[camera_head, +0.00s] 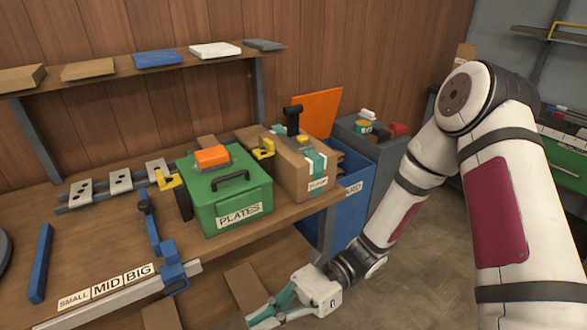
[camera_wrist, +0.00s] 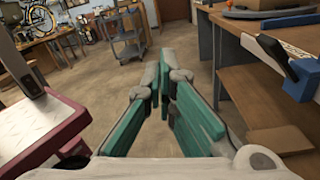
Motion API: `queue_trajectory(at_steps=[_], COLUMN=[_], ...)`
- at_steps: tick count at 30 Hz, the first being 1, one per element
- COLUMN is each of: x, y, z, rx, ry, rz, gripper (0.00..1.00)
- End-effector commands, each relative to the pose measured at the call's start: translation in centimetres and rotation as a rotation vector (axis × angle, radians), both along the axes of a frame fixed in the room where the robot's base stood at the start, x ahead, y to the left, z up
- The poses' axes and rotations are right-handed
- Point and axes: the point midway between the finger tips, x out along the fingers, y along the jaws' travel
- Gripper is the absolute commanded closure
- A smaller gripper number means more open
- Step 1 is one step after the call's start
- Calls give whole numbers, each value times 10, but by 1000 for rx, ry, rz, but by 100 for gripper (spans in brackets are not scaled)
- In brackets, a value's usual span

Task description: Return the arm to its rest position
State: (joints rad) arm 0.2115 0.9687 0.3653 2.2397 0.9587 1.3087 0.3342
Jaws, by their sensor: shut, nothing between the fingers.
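My gripper (camera_head: 258,318) is low in front of the workbench (camera_head: 110,225), near the bottom edge of the head view. Its teal fingers are closed together and hold nothing. In the wrist view my gripper (camera_wrist: 160,72) points out over open floor, with the bench on the right side. My white arm is bent, with its elbow high at the right of the head view and its forearm sloping down to the left.
A green PLATES box (camera_head: 232,195) and a cardboard box (camera_head: 298,170) stand on the bench. A blue bin (camera_head: 350,205) is beside it. A blue clamp (camera_head: 172,268) sits at the bench's front edge. A grey cart (camera_wrist: 128,48) stands farther off across clear floor (camera_wrist: 85,80).

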Motion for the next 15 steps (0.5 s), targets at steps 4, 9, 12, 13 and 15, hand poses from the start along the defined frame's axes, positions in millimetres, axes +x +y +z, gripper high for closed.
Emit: queue_trajectory(at_steps=[4,9,12,13,15], x=[-9,-18,-22,-23,-26], y=[-23,-51,-68,-73,-85], z=[25,50,65,70,81], rx=[-74,-159,-208,-224,-260], ry=[-215,-447,-581,-621,-713], rz=[96,203,265,283,326], gripper=[100,100,100,100,100])
